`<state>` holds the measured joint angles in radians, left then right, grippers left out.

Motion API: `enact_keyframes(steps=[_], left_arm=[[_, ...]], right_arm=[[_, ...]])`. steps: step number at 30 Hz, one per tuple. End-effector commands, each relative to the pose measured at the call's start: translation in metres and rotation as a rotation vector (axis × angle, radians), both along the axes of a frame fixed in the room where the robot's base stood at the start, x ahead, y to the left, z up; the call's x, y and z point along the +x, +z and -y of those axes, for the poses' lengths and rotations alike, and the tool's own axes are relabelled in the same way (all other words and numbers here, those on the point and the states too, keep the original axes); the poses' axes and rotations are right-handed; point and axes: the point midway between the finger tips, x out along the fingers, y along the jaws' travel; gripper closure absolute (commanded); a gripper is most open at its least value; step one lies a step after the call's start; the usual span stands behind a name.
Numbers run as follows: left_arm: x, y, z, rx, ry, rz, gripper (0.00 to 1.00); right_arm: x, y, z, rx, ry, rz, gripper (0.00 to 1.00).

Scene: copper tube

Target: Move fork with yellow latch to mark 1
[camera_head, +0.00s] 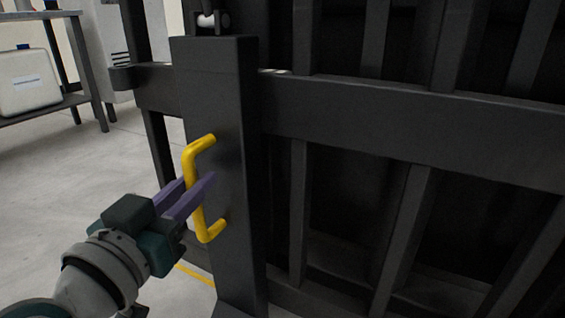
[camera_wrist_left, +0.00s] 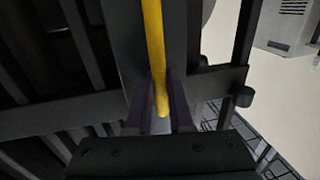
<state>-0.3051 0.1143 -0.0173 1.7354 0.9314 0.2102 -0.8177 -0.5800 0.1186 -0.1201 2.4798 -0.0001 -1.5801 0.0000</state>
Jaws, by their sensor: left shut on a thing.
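A dark metal frame, which looks like the fork (camera_head: 214,80), stands upright with bars running off to the right. A yellow handle (camera_head: 190,165) is fixed on the near face of its post; this may be the yellow latch. My left gripper (camera_head: 200,190) has its purple fingers around the handle's upright part and is shut on it. In the left wrist view the yellow handle (camera_wrist_left: 154,45) runs down between the two fingers (camera_wrist_left: 160,108). Mark 1 cannot be made out. My right gripper is not in view.
A metal shelf table (camera_head: 85,80) with a white case (camera_head: 28,82) stands at the back left, next to a grey cabinet (camera_head: 117,55). A yellow floor line (camera_head: 195,274) shows beside the post. Grey floor (camera_head: 60,180) is clear at the left.

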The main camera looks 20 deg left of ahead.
Motion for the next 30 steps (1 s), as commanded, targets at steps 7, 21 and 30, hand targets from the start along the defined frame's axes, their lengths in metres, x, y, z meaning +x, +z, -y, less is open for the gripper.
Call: enact_keyframes(steps=[7, 21, 30], left_arm=[[0.000, 0.000, 0.000, 0.000, 0.000, 0.000, 1.00], [-0.002, 0.003, 0.039, -0.003, -0.006, -0.003, 1.00], [-0.004, 0.003, 0.068, -0.002, -0.007, 0.003, 1.00]], right_arm=[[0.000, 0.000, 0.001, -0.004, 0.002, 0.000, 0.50], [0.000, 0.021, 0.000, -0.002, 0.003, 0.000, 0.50], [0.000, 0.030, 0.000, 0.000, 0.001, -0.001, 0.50]])
